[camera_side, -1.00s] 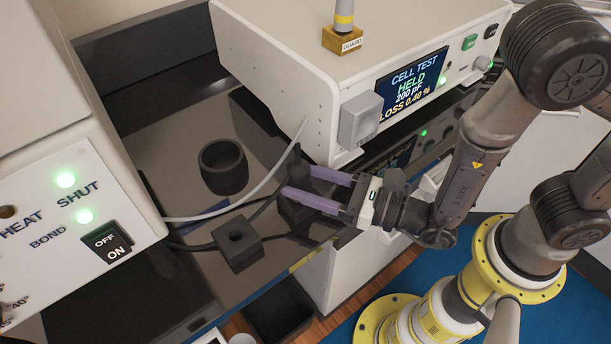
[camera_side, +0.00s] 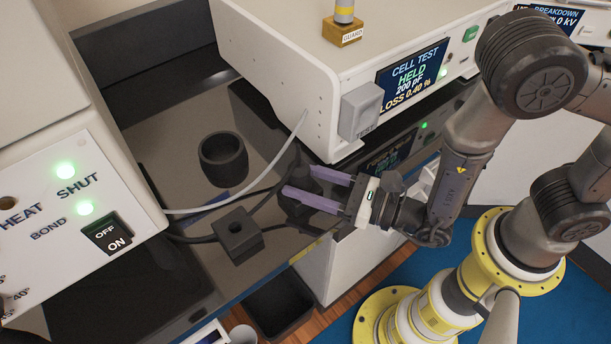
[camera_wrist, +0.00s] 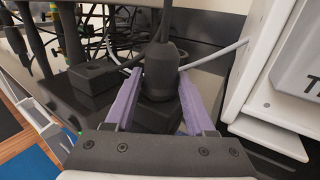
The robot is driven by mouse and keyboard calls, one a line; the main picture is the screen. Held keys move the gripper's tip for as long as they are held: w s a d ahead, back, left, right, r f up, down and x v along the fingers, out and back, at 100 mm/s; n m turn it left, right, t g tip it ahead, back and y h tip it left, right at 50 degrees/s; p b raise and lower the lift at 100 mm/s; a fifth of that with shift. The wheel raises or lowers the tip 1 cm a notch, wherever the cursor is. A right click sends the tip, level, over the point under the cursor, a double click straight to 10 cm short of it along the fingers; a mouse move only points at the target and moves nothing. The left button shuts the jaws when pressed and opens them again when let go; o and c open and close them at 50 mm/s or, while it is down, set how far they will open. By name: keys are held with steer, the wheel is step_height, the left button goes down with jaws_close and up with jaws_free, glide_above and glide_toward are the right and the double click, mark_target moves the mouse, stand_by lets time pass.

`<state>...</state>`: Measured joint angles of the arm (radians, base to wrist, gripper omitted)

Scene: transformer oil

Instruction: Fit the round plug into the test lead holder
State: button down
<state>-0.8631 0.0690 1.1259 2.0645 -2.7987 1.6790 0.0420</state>
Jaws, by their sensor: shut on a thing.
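My gripper (camera_side: 299,181) has two purple fingers, shut on the black round plug (camera_wrist: 159,65). In the wrist view the plug stands about upright between the fingertips, with a cable at its top. A dark block (camera_side: 297,213) lies under the plug in the side view. Whether the plug sits in it or just above it is hidden by the fingers. A second black block with an empty round hole (camera_side: 238,240) stands to the left, apart from the gripper. No label shows which block is the test lead holder.
A black round cup (camera_side: 223,160) stands behind on the dark bench. The white cell tester (camera_side: 290,70), with a grey box (camera_side: 361,112) on its front, is close behind the gripper. Cables (camera_side: 195,237) cross the bench. The bench edge (camera_side: 255,283) lies in front.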

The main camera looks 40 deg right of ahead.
steer(key=shift+f, duration=0.2)
steer(key=shift+c, duration=0.8)
jaws_free()
steer(key=shift+s, duration=0.15)
steer(key=v, duration=0.7)
steer(key=shift+s+d, duration=0.1)
steer(key=shift+d, duration=0.05)
steer(key=shift+r, duration=0.1)
